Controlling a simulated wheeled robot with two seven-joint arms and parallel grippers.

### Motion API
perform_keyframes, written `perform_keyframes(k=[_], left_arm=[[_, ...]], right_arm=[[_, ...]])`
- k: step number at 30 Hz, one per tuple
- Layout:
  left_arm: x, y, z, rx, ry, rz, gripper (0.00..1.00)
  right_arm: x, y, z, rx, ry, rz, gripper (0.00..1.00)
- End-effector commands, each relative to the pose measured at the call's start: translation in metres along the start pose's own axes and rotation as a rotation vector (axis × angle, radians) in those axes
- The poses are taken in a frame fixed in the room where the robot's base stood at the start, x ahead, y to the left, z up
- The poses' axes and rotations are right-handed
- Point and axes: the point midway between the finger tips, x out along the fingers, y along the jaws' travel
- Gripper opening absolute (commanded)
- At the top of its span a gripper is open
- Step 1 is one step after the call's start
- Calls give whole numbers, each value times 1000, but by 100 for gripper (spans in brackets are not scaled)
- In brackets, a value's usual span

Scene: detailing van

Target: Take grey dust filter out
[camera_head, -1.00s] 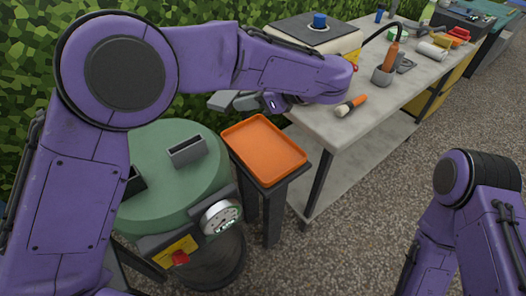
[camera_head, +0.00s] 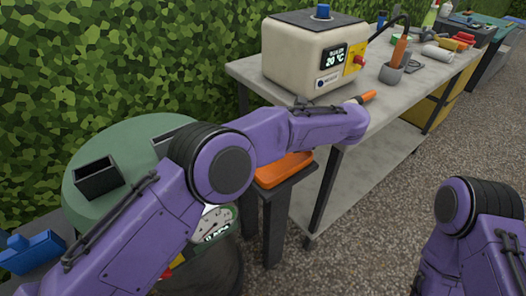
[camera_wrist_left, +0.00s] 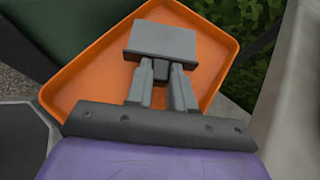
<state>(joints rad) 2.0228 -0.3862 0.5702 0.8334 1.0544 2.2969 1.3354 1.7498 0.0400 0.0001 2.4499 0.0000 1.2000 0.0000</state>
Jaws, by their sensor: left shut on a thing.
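The grey dust filter (camera_wrist_left: 166,40) shows in the left wrist view as a pale grey block. My left gripper (camera_wrist_left: 161,72) is shut on it, and both are over the orange tray (camera_wrist_left: 80,85). I cannot tell whether the filter touches the tray floor. In the head view my left arm hides the filter and most of the tray (camera_head: 285,170). The green round lid (camera_head: 125,140) has a dark, open-topped slot (camera_head: 97,178); another slot (camera_head: 163,143) is partly behind my arm. My right arm shows at the right, but its gripper is out of view.
A beige machine (camera_head: 305,60) with a display stands on the grey workbench (camera_head: 385,105), close to my left arm. An orange-handled tool stands in a grey cup (camera_head: 391,73). A blue object (camera_head: 32,252) lies at the far left. Gravel floor is clear between bench and right arm.

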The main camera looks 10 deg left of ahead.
Motion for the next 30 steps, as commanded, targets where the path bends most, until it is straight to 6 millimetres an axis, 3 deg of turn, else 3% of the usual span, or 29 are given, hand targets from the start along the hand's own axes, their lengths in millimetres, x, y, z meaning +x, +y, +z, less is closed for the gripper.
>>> perform_keyframes(k=[30], left_arm=[[10, 0, -16, 0, 0, 0, 0]], right_arm=[[15, -1, 6, 0, 0, 0, 43]])
